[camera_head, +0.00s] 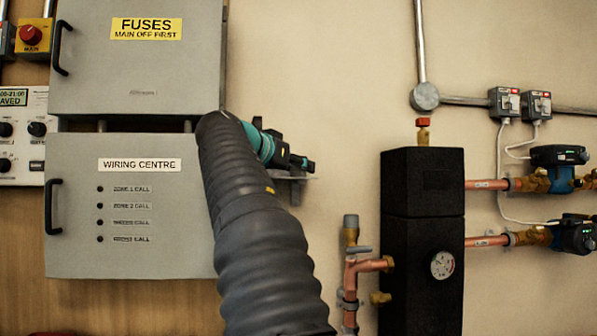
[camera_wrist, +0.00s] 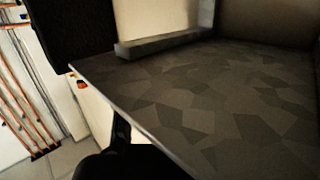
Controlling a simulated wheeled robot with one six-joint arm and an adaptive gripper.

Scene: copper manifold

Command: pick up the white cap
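I see no white cap in either view. My gripper (camera_head: 303,163) is small and dark at the end of my arm, beyond a teal band, and points right in front of the beige wall. My arm hides part of what lies behind it. In the wrist view, dark shapes along the bottom edge may be part of my gripper. I cannot tell whether its fingers are open or shut, and I see nothing held.
A small grey shelf (camera_head: 304,179) is just below my gripper. Left are the fuse box (camera_head: 140,65) and wiring centre (camera_head: 140,250); right are a black manifold block (camera_head: 422,215) and copper pipes (camera_head: 349,275). The wrist view shows a bare dark patterned surface (camera_wrist: 210,100).

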